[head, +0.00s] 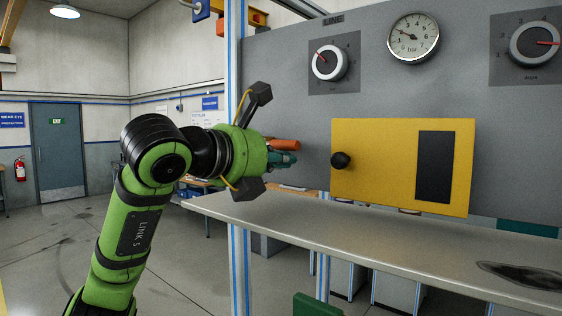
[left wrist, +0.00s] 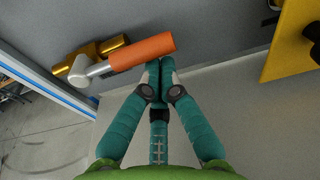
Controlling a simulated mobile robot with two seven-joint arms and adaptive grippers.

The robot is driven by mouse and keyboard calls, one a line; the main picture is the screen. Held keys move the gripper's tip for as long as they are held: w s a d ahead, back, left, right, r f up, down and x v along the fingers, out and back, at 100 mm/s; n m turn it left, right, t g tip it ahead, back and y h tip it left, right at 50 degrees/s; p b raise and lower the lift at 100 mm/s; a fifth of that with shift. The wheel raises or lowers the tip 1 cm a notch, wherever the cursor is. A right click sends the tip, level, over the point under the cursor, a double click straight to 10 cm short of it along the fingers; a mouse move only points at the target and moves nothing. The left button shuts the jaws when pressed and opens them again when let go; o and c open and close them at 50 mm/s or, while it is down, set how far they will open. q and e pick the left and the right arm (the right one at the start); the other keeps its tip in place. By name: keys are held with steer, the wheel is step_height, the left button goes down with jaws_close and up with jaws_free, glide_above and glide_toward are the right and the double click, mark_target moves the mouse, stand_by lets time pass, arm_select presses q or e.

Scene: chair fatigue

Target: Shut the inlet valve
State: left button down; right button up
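The inlet valve shows in the left wrist view as a brass body (left wrist: 110,45) on the grey panel, with a silver stem and an orange lever handle (left wrist: 142,54). The lever lies roughly along the brass body. In the head view the orange handle (head: 284,144) shows just beyond my left gripper (head: 290,160); the valve body is hidden there. My left gripper's teal fingers (left wrist: 160,62) are closed together at the tips, with nothing seen between them. The tips are right at the lower edge of the handle; I cannot tell whether they touch it. My right gripper is out of view.
A yellow box (head: 375,160) with a black knob (head: 341,160) sticks out from the panel to the right of the gripper. A metal bench (head: 390,240) runs below. A gauge (head: 413,38) and two dials (head: 328,62) (head: 536,44) sit above.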

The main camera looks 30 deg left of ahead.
arm_select(q)
steer(key=shift+r, duration=0.15)
steer(key=a+r+n+t+h, duration=0.1)
steer(key=a+r+n, duration=0.3)
steer(key=r+n, duration=0.5)
steer(key=shift+w+a+n+h, duration=0.15)
steer(key=shift+a+n+h, duration=0.4)
steer(key=shift+n, duration=2.75)
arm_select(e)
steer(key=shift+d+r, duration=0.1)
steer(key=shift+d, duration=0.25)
arm_select(q)
steer(key=shift+d, duration=0.15)
